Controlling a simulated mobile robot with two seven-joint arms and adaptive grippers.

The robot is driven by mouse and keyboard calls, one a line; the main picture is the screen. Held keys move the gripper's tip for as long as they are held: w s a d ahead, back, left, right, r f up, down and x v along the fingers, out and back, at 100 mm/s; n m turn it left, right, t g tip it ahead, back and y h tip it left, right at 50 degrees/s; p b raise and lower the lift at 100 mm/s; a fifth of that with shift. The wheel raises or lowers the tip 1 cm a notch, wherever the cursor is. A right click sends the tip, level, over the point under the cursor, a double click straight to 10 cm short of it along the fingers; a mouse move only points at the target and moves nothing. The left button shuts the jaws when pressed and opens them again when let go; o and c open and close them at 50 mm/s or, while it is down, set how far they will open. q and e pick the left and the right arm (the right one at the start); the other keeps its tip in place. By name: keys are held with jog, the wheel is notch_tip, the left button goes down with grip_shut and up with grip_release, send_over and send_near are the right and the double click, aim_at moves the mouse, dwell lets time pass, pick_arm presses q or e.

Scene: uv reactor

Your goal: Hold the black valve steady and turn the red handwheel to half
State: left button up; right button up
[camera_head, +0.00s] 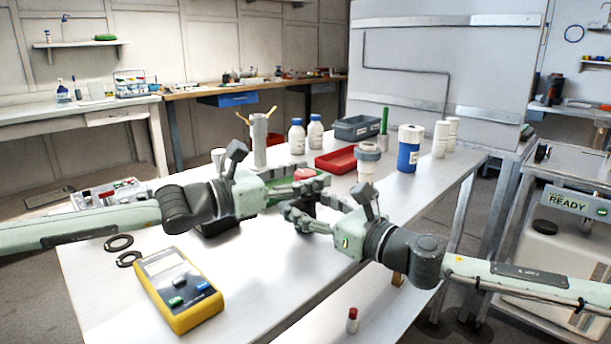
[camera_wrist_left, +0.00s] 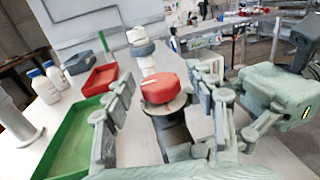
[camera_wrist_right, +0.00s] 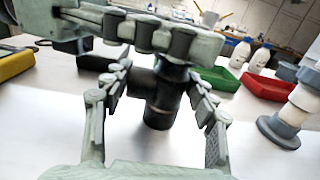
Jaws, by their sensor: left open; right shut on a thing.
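The red handwheel (camera_wrist_left: 160,87) sits on top of the upright black valve (camera_wrist_left: 172,130) in the left wrist view; it is partly hidden behind my left fingers in the head view (camera_head: 304,174). My left gripper (camera_wrist_left: 168,92) is open, with its fingers on either side of the handwheel and a gap showing. In the right wrist view, the fingers of my right gripper (camera_wrist_right: 160,85) are around the black valve's body (camera_wrist_right: 162,100), shut on it below my left fingers. The handwheel is hidden in the right wrist view.
A green tray (camera_wrist_left: 72,138) lies close beside the valve, with a red tray (camera_head: 337,160) behind. White bottles (camera_head: 297,137) and a blue container (camera_head: 408,150) stand farther back. A yellow meter (camera_head: 180,290) and black rings (camera_head: 119,242) lie at the front left.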

pick_arm(q)
jog(key=c, duration=1.2)
jog(key=shift+d, duration=0.1)
